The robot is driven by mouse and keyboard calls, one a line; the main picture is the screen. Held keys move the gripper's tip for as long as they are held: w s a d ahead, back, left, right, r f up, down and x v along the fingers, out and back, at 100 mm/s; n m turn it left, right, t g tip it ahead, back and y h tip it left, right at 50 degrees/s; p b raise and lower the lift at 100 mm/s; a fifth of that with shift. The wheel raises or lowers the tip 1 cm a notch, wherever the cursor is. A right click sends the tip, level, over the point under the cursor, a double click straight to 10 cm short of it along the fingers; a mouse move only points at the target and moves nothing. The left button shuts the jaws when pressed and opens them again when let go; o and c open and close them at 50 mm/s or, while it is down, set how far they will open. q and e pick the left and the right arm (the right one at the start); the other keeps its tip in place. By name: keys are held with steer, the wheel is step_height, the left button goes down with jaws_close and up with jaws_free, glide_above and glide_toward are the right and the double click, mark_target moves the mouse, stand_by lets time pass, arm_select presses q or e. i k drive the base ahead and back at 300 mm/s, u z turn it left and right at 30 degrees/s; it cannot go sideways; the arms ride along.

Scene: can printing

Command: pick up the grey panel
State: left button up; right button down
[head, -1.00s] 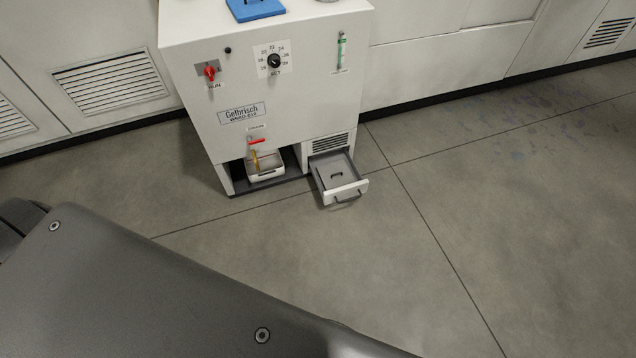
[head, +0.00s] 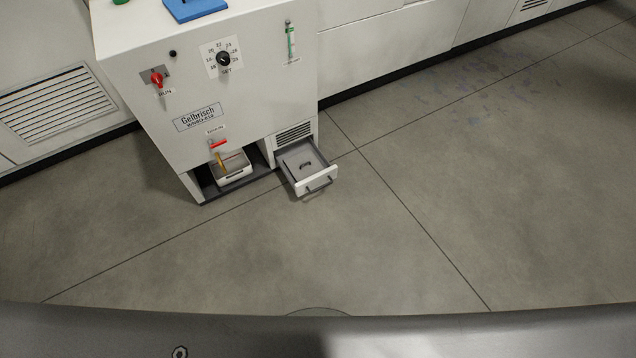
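A grey panel (head: 299,173) with a small dark handle on top lies in the open white drawer (head: 318,184) at the lower right of the white machine (head: 225,103). The drawer is pulled out at floor level and has a dark handle on its front. No gripper shows in the head view, so I see nothing holding the panel.
A white tray (head: 232,180) sits in the machine's lower opening, beneath a red-handled drain tap (head: 218,145). A blue item (head: 194,10) lies on the machine top. Grey floor (head: 420,220) is clear in front and right. My own body fills the bottom edge.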

mark_target(305, 166)
steer(key=z, duration=0.85)
steer(key=i, duration=5.2)
steer(key=u, duration=4.3)
